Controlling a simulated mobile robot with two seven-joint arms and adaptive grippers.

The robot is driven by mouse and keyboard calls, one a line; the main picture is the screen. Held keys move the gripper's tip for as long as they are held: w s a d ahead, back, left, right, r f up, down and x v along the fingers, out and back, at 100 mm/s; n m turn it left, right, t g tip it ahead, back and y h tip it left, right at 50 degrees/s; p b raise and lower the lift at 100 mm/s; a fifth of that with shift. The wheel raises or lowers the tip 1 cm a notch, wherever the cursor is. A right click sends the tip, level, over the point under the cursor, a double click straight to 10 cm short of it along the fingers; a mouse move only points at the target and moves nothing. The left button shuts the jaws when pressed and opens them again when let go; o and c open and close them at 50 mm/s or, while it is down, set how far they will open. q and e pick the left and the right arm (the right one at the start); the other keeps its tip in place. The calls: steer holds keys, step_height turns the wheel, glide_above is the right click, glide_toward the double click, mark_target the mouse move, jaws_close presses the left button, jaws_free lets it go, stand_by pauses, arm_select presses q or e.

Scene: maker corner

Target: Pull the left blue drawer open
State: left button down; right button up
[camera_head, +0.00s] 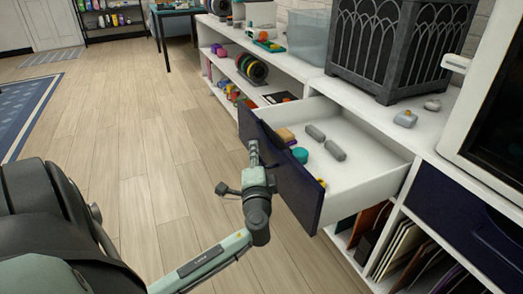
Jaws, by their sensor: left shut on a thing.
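The left blue drawer (300,194) stands pulled well out of the white cabinet, its dark blue front facing the room. Its white inside shows, with grey cylinders, a teal piece and small yellow and orange pieces in it. My left gripper (254,152) is at the outer face of the front, towards its far end, shut on the drawer's handle. The handle itself is mostly hidden by the gripper. My right gripper is out of view.
A second dark blue drawer (468,228) is shut at the right. A dark lantern-like box (385,48) and a clear bin (308,37) stand on the cabinet top. Folders (405,252) fill the shelf below. The wooden floor (130,150) is clear.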

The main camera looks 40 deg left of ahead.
arm_select(q)
steer(key=shift+s+a, duration=0.15)
steer(key=shift+s, duration=0.25)
steer(key=c, duration=1.8)
jaws_free()
steer(key=shift+o, duration=0.8)
steer(key=v, duration=1.2)
steer(key=shift+f, duration=0.15)
